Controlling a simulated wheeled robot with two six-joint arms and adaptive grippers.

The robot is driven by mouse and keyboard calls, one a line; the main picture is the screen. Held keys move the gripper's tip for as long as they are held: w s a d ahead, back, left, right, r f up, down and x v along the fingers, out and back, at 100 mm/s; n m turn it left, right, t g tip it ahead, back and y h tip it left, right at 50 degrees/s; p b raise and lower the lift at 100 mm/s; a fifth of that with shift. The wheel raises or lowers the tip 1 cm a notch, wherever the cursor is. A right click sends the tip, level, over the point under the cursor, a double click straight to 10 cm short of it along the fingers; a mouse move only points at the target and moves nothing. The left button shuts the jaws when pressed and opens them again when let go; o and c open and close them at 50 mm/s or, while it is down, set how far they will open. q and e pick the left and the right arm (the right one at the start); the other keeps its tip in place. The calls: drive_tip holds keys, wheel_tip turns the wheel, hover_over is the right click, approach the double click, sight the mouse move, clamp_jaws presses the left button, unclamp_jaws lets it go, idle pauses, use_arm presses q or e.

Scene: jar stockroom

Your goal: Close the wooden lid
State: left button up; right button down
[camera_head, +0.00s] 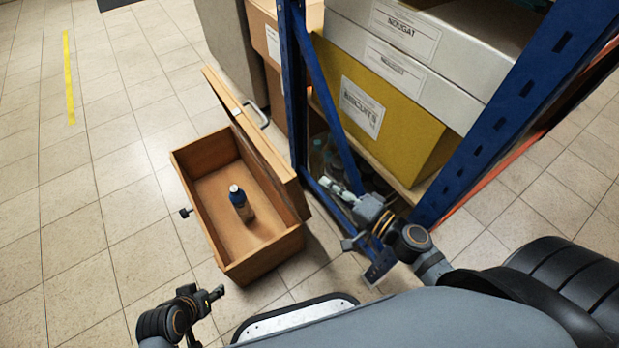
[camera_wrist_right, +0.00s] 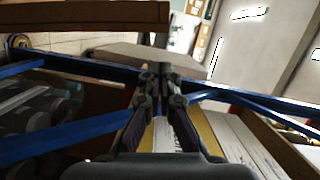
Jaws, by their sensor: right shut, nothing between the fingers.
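The wooden lid (camera_head: 262,150) stands open, raised on edge along the right side of the wooden box (camera_head: 198,228) in the head view. A metal handle (camera_head: 262,117) is on its right face. A bottle with a dark blue body and white cap (camera_head: 239,200) stands inside the box. My right gripper (camera_head: 326,184) is right of the lid, by the blue rack, apart from the lid. Its fingers meet, empty, in the right wrist view (camera_wrist_right: 161,73). My left gripper (camera_head: 217,292) is in front of the box, apart from it; its finger opening is too small to make out.
A blue metal rack (camera_head: 296,100) stands right of the box, with a yellow biscuits box (camera_head: 370,115) and white nougat boxes (camera_head: 395,60). A brown board (camera_wrist_right: 80,18) crosses the upper left of the right wrist view. The tiled floor (camera_head: 90,190) on the left is clear.

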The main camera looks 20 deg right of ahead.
use_arm(q)
drive_tip(key=shift+s+a+r+g+y+p, duration=0.15)
drive_tip(key=shift+r+g+p, duration=0.1)
drive_tip(key=shift+r+p, duration=0.25)
drive_tip(key=shift+s+a+r+g+y+p, duration=0.15)
drive_tip(key=shift+r+g+p, duration=0.15)
drive_tip(key=shift+r+p, duration=0.25)
drive_tip(key=shift+a+r+g+p, duration=0.15)
drive_tip(key=shift+r+g+p, duration=0.1)
drive_tip(key=shift+r+p, duration=0.25)
use_arm(e)
drive_tip(key=x, duration=1)
drive_tip(key=shift+r, duration=0.3)
drive_tip(key=shift+a, duration=0.1)
